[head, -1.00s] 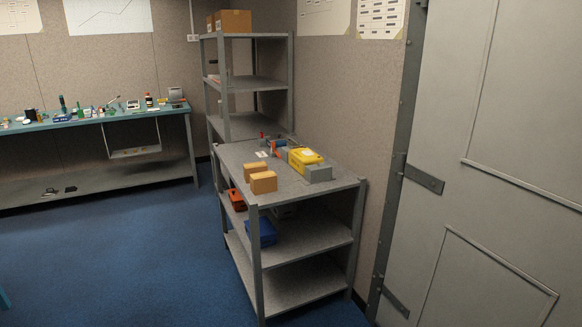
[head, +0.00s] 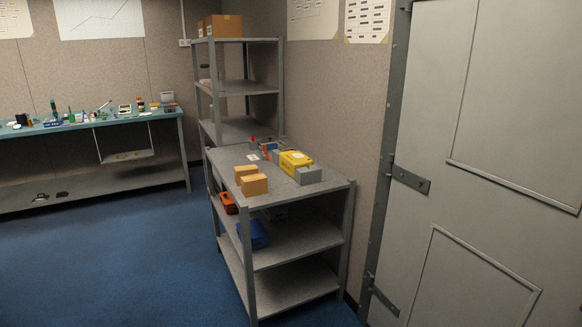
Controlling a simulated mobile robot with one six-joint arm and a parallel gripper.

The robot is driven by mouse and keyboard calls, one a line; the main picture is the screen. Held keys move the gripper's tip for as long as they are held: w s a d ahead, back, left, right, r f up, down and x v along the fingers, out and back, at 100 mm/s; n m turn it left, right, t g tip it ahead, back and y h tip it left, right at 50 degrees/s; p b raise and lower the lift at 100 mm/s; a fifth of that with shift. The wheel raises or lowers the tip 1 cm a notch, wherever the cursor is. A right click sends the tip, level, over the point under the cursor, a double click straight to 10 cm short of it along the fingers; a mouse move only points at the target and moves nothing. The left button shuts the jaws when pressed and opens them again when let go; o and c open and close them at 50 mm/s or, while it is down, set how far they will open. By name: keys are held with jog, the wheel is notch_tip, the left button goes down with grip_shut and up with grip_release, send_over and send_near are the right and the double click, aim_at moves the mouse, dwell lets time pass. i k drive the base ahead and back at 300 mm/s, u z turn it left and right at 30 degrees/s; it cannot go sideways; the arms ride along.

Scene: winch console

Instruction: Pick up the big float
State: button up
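I cannot pick out a big float for certain in the head view. Many small items stand on the teal-topped workbench (head: 105,120) at the left, too small to tell apart. My gripper is not in view.
A grey shelf cart (head: 240,205) carries small cardboard boxes (head: 254,184), a yellow case (head: 296,160) and a grey block (head: 309,175). A blue bin (head: 254,234) sits below. A tall rack (head: 237,88) stands behind, a grey door (head: 490,160) right. Blue floor (head: 120,250) is clear at left.

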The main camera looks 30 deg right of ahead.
aim_at(289, 161)
jog(key=z, duration=0.05)
jog(key=i, duration=0.9)
jog(key=u, duration=0.05)
